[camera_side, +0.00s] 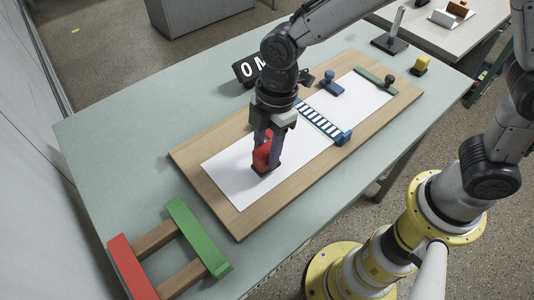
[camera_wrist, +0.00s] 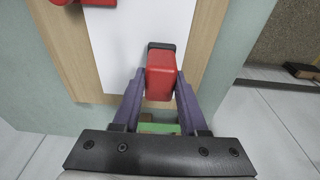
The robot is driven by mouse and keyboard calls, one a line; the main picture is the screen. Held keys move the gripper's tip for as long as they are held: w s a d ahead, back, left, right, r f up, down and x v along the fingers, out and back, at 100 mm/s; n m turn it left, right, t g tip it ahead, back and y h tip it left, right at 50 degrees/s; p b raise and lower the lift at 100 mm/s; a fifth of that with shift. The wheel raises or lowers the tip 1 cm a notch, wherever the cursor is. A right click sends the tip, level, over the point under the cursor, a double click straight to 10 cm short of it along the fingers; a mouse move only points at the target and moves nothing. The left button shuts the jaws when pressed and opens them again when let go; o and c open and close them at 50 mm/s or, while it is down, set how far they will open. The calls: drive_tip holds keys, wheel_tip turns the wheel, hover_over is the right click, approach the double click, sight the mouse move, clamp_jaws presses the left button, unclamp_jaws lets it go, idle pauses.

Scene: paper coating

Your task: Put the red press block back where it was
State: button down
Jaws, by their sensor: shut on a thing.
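The red press block (camera_side: 262,156) stands upright on the near left part of the white paper (camera_side: 228,180), with a dark pad at its foot. My gripper (camera_side: 268,150) points down and is shut on the block. In the wrist view the red block (camera_wrist: 161,75) sits between the two purple fingers of my gripper (camera_wrist: 160,95). The paper lies on a wooden board (camera_side: 240,228). I cannot tell whether the pad touches the paper.
A frame with a red bar (camera_side: 130,268), a green bar (camera_side: 198,238) and wooden rails lies at the table's near left. A blue-and-white striped bar (camera_side: 320,118) and a blue knobbed piece (camera_side: 330,84) are on the board. A green bar (camera_side: 375,80) lies across its far end. A yellow block (camera_side: 420,64) stands at the right.

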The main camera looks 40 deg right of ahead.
drive_tip(key=shift+f, duration=1.05)
drive_tip(key=shift+f, duration=0.15)
drive_tip(key=shift+c, duration=2.2)
unclamp_jaws()
drive_tip(key=shift+s, duration=0.1)
drive_tip(key=r, duration=0.4)
drive_tip(key=d+r, duration=0.1)
drive_tip(key=r, duration=0.3)
drive_tip(key=d+r, duration=0.1)
drive_tip(key=r, duration=0.3)
drive_tip(key=shift+r, duration=0.1)
drive_tip(key=s+d+r+m+t, duration=0.1)
drive_tip(key=s+d+r+m, duration=0.25)
drive_tip(key=d, duration=0.35)
drive_tip(key=s+d+r+m+t, duration=0.2)
drive_tip(key=d+m, duration=0.3)
drive_tip(key=d, duration=0.1)
drive_tip(key=s+d+f+m+t+h, duration=0.1)
drive_tip(key=s+d+m+t, duration=0.1)
drive_tip(key=s+d+m, duration=0.7)
drive_tip(key=shift+s+f+t+h, duration=0.2)
drive_tip(key=shift+t+h, duration=0.1)
drive_tip(key=shift+h, duration=0.1)
